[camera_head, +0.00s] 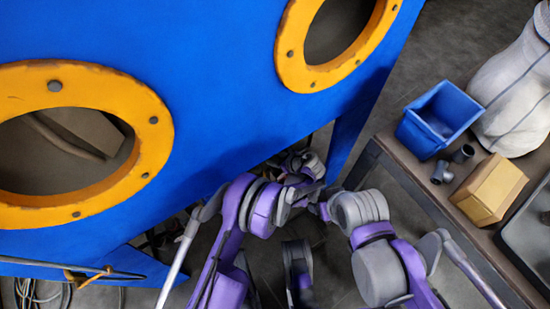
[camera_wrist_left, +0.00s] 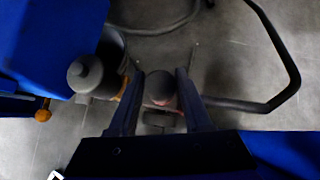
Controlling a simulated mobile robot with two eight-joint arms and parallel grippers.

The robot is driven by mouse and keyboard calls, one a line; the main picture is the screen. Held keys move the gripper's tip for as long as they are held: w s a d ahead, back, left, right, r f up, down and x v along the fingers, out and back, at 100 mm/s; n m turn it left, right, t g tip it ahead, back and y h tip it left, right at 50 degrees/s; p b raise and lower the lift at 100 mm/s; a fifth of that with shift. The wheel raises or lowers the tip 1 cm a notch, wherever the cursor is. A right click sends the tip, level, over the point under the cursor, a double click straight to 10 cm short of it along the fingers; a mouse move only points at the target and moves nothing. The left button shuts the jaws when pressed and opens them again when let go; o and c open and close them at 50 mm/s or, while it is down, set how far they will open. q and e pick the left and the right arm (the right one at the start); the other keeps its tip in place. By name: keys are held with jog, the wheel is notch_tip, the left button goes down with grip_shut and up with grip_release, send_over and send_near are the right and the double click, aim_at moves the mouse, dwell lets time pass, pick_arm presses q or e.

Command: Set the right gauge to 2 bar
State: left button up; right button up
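No gauge dial or pressure reading can be made out in either view. My left gripper (camera_head: 303,166) is low beside the blue machine in the head view, small and partly hidden by my arm. In the left wrist view, the two dark fingers of my left gripper (camera_wrist_left: 160,98) stand apart. A dark round knob-like part (camera_wrist_left: 160,86) shows between them; I cannot tell whether they touch it. A second grey rounded knob (camera_wrist_left: 86,73) is left of the fingers. My right arm reaches in from the right in the head view, but its gripper cannot be made out.
The blue machine panel (camera_head: 215,90) with yellow ringed openings fills the left. A bench (camera_head: 405,180) at right holds a blue bin (camera_head: 438,118), a cardboard box (camera_head: 488,190), dark pipe fittings (camera_head: 442,172) and a pale sack (camera_head: 515,95). A dark curved hose (camera_wrist_left: 285,95) lies right of the fingers.

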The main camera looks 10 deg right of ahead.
pick_arm(q)
grip_shut()
jog(key=shift+n, duration=0.4)
jog(key=shift+n+g+y, duration=0.7)
jog(key=shift+n, duration=0.2)
jog(key=shift+n+g+y, duration=0.7)
jog(key=shift+n+g, duration=0.3)
jog(key=shift+n, duration=0.6)
jog(key=o, duration=0.5)
grip_release()
